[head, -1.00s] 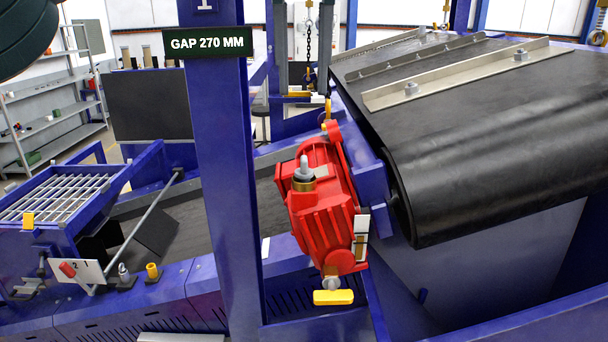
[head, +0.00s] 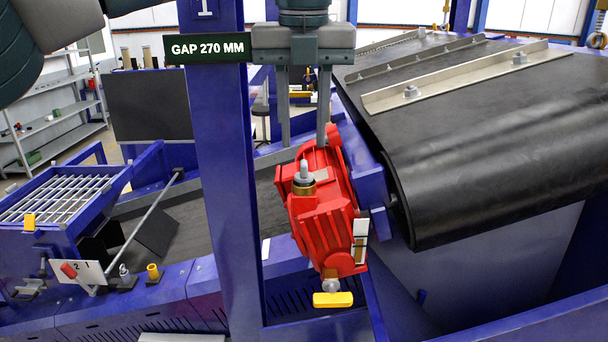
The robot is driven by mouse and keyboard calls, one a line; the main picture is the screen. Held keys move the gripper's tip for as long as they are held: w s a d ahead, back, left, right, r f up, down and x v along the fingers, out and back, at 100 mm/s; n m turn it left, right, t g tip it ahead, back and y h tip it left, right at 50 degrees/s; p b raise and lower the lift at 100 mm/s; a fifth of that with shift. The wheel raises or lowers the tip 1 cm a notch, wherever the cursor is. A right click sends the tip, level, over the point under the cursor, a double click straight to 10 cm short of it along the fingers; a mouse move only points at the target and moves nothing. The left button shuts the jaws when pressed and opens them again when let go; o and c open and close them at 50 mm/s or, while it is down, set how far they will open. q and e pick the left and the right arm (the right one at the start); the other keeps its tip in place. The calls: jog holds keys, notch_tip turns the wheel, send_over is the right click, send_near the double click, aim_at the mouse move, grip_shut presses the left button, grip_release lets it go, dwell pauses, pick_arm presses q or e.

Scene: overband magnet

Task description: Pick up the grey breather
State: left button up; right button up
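A grey breather (head: 304,171) stands upright in a brass collar (head: 303,187) on top of the red gearbox (head: 322,215), in the middle of the head view. My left gripper (head: 303,142) comes down from the top, with two straight grey fingers spread apart and nothing between them. In the picture its fingertips end just above the breather, one to each side; they do not touch it. How far they are from it in depth I cannot tell. My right gripper is not in view.
A blue post (head: 222,120) with a "GAP 270 MM" sign (head: 207,48) stands left of the gearbox. A black belt drum (head: 470,170) lies to the right. A yellow-handled fitting (head: 333,299) hangs below the gearbox. A blue grate box (head: 60,200) is at the left.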

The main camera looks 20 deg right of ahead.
aim_at(304, 162)
pick_arm(q)
jog(key=f+p, duration=0.1)
jog(key=f, duration=0.1)
jog(key=w+f+p, duration=0.1)
jog(key=shift+d+f, duration=0.15)
jog(key=shift+f, duration=0.7)
grip_shut()
